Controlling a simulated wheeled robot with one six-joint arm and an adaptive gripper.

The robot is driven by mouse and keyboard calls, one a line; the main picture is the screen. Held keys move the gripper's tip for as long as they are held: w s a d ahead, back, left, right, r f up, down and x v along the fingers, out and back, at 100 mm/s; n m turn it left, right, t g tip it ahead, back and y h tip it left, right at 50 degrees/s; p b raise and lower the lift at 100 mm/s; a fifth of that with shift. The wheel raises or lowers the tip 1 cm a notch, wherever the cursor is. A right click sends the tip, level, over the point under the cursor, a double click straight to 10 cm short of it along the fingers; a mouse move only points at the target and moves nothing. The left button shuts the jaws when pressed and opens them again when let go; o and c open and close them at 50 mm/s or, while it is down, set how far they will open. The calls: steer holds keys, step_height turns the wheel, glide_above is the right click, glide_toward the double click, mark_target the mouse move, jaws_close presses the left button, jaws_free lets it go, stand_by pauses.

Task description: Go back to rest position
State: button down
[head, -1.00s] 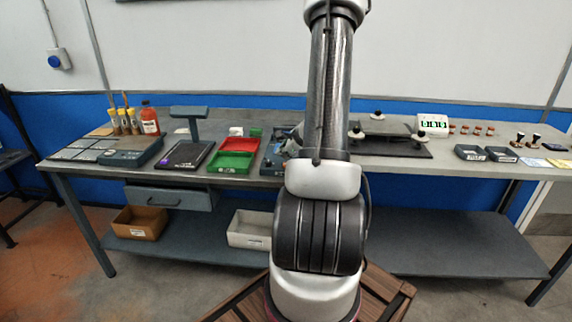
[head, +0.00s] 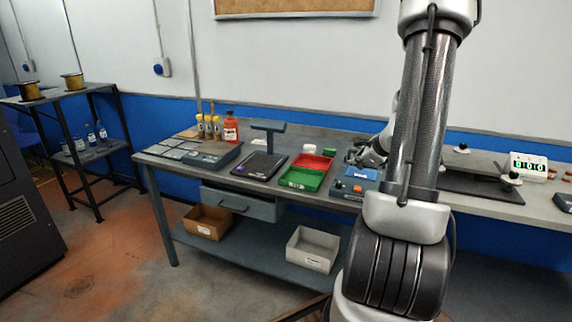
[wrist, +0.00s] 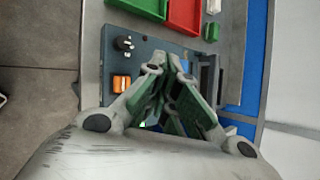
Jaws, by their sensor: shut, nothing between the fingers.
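My gripper (wrist: 173,68) is shut and empty in the wrist view. It is over a blue-grey device box (wrist: 140,62) with an orange switch (wrist: 121,83) and a black knob (wrist: 124,43). I cannot tell how high above the box the fingers are. In the head view my arm stands at the right, and the gripper (head: 362,155) shows partly behind it near the same box (head: 355,186).
A black plate (head: 480,185) lies right of my arm. A dark shelf rack (head: 75,140) stands left.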

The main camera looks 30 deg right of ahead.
steer(key=shift+a, duration=0.1)
steer(key=s+a+r+n+g+y, duration=0.3)
steer(key=s+a+n+g+y, duration=0.2)
steer(key=s+a+n, duration=0.8)
steer(key=s+a+r+n+h, duration=0.3)
steer(key=s+a+r+n, duration=0.6)
steer(key=a+r+n, duration=0.3)
step_height(320, 180, up, 2)
steer(key=n, duration=0.3)
steer(key=shift+s+a+r+n+h, duration=0.15)
steer(key=shift+a+n+h, duration=0.15)
steer(key=shift+a+h, duration=0.1)
stand_by(0.3)
